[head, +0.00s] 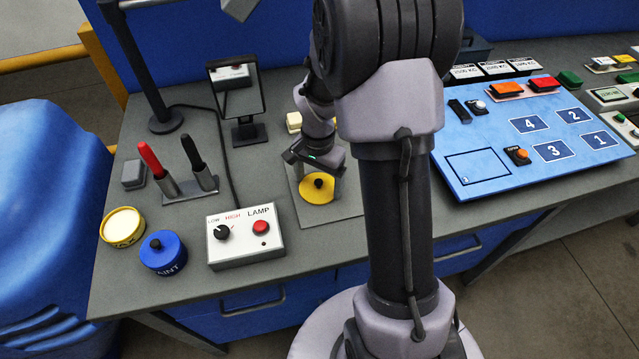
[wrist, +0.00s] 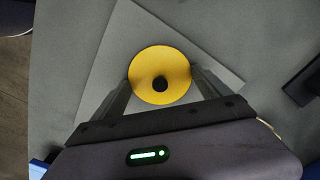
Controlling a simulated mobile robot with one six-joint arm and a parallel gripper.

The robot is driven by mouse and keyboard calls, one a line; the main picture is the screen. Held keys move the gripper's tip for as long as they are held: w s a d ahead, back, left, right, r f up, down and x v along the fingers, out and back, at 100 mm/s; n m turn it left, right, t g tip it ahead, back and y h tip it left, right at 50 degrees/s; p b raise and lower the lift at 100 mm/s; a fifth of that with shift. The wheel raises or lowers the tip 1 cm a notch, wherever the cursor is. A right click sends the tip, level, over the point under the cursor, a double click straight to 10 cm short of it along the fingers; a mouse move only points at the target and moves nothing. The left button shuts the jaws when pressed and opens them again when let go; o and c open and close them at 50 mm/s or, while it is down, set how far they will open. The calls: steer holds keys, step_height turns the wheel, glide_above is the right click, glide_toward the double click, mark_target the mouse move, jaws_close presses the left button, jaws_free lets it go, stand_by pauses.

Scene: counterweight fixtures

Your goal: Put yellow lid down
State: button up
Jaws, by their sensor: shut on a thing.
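The yellow lid (head: 317,190) is a round disc with a black knob in its middle. It also shows in the wrist view (wrist: 160,66). My gripper (head: 318,174) is shut on the lid, with one finger at each side of its rim in the wrist view (wrist: 161,84). The lid is over a light grey square mat (head: 345,204); I cannot tell whether it touches the mat. An open yellow tin (head: 122,227) with pale contents stands at the left of the bench. The tin has no lid on it.
A blue paint tin (head: 163,251) with its lid on and a white lamp control box (head: 245,236) stand left of the mat. A pen holder (head: 190,190) and a dark-framed stand (head: 237,92) are behind. A blue numbered board (head: 490,150) lies right, beyond my arm.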

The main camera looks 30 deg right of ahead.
mark_target(319, 181)
steer(key=shift+r, duration=0.15)
steer(key=shift+f, duration=0.2)
steer(key=o, duration=1.1)
step_height(319, 181, up, 12)
steer(key=p, duration=0.5)
steer(key=s+a+r+n+t, duration=0.25)
steer(key=s+a+r, duration=0.35)
steer(key=r, duration=0.4)
steer(key=s+a+r+n+t, duration=0.1)
steer(key=s+a, duration=0.2)
steer(key=s+a+r+n+t+y, duration=0.1)
steer(key=s+a+r+n, duration=0.1)
steer(key=s+a, duration=0.1)
steer(key=s+a+r+n+t+y, duration=0.1)
steer(key=s+a+r+n, duration=0.1)
steer(key=s+a, duration=0.2)
steer(key=shift+s, duration=0.6)
step_height(319, 181, down, 4)
steer(key=b, duration=0.4)
steer(key=shift+r, duration=0.2)
